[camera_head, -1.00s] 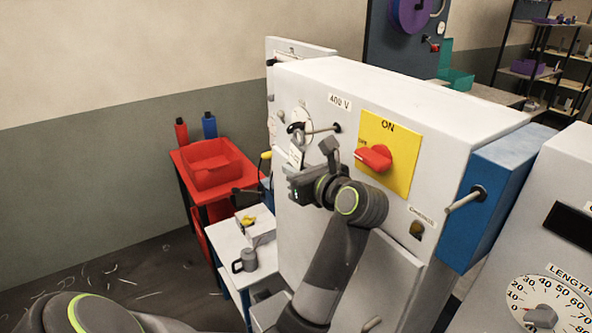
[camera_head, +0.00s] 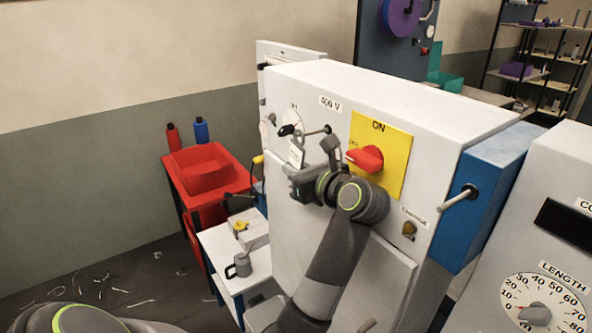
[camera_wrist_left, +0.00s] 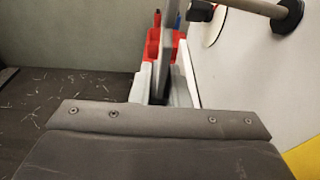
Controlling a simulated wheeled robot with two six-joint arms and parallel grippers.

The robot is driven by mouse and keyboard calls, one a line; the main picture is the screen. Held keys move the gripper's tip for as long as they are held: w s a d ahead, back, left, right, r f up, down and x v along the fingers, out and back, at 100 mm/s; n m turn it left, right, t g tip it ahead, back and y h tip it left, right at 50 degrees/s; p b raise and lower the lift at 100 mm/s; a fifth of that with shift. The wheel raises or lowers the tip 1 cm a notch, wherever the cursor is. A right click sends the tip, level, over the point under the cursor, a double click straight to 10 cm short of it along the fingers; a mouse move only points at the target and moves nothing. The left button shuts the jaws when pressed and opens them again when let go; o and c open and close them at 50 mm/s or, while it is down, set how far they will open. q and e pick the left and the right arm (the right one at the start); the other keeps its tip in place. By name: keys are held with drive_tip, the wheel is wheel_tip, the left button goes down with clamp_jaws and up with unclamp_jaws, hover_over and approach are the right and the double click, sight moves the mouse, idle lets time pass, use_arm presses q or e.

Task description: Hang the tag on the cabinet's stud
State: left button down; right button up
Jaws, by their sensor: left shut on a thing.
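The tag (camera_head: 296,154) is a small white card with faint marks, held upright at the front of my left gripper (camera_head: 299,175). The gripper is shut on it. The stud (camera_head: 315,132) is a thin grey rod on a black base, sticking out of the white cabinet (camera_head: 300,84) below the 400 V label. The tag is just below the stud's free end; whether they touch I cannot tell. In the left wrist view the stud (camera_wrist_left: 255,6) crosses the top right, and a narrow upright grey shape, seen nearly edge-on, stands at the middle. My right gripper is not in view.
A yellow plate (camera_head: 390,128) with a red switch (camera_head: 365,158) is right of my left wrist. A white dial with a dark handle (camera_head: 288,130) is behind the tag.

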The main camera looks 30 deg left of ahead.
use_arm(q)
drive_tip(key=shift+w+d, duration=0.1)
drive_tip(key=shift+w, duration=0.15)
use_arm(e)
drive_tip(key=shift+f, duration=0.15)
use_arm(q)
drive_tip(key=shift+f+b, duration=0.2)
drive_tip(key=shift+b, duration=0.2)
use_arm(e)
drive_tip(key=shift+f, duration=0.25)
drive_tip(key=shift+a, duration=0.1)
use_arm(q)
drive_tip(key=c, duration=1.3)
unclamp_jaws()
